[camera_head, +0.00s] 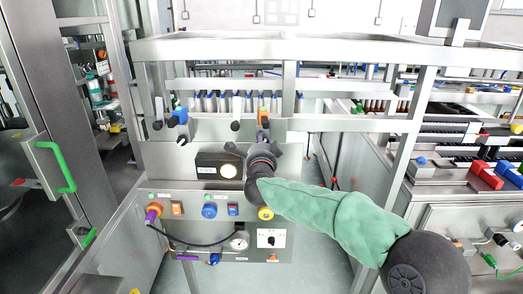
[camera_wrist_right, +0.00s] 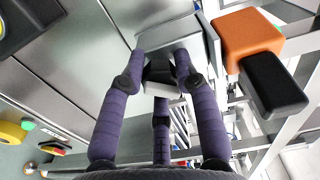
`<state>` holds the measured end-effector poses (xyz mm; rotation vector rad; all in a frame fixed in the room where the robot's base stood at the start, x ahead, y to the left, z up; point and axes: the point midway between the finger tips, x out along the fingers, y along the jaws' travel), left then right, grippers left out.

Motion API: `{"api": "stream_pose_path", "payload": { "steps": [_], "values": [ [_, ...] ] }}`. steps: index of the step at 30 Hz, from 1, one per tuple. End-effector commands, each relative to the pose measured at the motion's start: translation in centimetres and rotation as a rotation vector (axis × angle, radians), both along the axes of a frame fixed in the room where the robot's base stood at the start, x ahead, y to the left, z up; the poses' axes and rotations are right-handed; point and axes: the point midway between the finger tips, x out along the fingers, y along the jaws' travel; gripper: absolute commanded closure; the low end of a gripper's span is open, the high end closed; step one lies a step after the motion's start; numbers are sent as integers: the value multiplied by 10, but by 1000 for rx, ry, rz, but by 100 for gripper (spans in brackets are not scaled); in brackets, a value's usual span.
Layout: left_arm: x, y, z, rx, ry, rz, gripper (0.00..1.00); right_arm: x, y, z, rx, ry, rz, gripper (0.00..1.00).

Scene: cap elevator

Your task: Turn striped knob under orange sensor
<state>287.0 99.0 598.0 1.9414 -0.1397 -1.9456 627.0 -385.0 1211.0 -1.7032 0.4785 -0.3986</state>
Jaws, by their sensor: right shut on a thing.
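The orange sensor (camera_head: 263,113) sits on the front rail of the machine in the head view. In the right wrist view it is a large orange block (camera_wrist_right: 250,42) with a black part, at the upper right, beside the fingers. My right gripper (camera_head: 263,136) reaches up to just below the orange sensor. In the wrist view its purple fingers (camera_wrist_right: 161,70) are closed around a small dark knob (camera_wrist_right: 158,77) in front of a grey metal block. The knob's stripes cannot be made out, and in the head view my gripper hides it. My left gripper is in neither view.
A steel frame post (camera_head: 289,88) stands close right.

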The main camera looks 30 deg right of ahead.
Motion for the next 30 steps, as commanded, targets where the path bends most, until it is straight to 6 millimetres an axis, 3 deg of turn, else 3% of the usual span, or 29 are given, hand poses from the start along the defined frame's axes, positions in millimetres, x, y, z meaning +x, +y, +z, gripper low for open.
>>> {"api": "stream_pose_path", "payload": {
  "steps": [9, 28, 29, 30],
  "values": [
    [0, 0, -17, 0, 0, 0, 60, -3, -6, 6, 128, -95, -14, 100],
    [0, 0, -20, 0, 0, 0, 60, -3, -7, 6, 166, -115, -14, 100],
    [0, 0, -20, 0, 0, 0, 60, -3, -7, 6, 166, -115, -14, 60],
    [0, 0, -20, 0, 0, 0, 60, -3, -6, 6, 165, -115, -14, 49]
  ]
}}
